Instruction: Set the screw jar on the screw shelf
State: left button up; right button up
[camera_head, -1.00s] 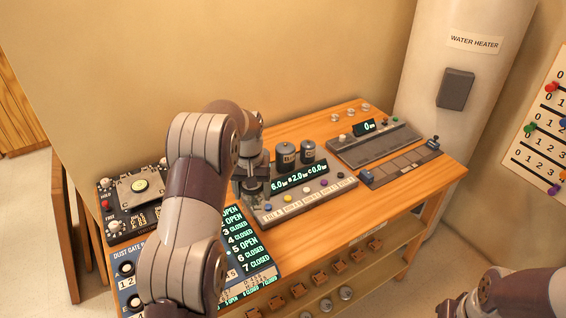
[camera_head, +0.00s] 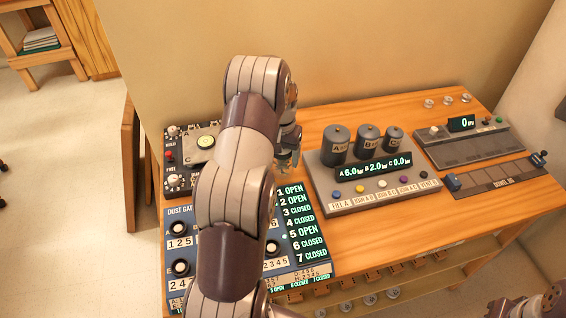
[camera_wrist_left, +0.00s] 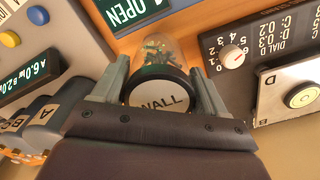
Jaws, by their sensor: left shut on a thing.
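In the left wrist view, the screw jar (camera_wrist_left: 157,52) is a clear jar with small coloured screws inside and a round lid marked WALL. My left gripper (camera_wrist_left: 158,85) is shut on it, one finger on each side of the lid. In the head view, my left gripper (camera_head: 288,150) is between the dial panel and the grey console, partly behind my arm. The jar is hard to make out there. A shelf (camera_head: 415,284) under the bench front holds several round grey pieces; I cannot tell whether it is the screw shelf. My right gripper is not in view; only part of that arm shows.
The grey console (camera_head: 350,205) carries several buttons and three dark canisters (camera_head: 367,140). The dust gate panel (camera_head: 180,262) and dial panel (camera_head: 172,180) are at left. A track device (camera_head: 495,180) and a readout unit (camera_head: 465,150) are at right. Bare wood (camera_head: 400,232) lies in front.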

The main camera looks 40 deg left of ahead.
aim_at(282, 166)
pick_arm(q)
jog(key=f, duration=0.1)
jog(key=f+p, duration=0.1)
jog(key=f, duration=0.1)
jog(key=shift+s+d+f, duration=0.15)
jog(key=shift+s, duration=0.2)
jog(key=shift+w+f, duration=0.2)
jog(key=shift+f, duration=0.15)
jog(key=shift+s, duration=0.1)
jog(key=o, duration=1.3)
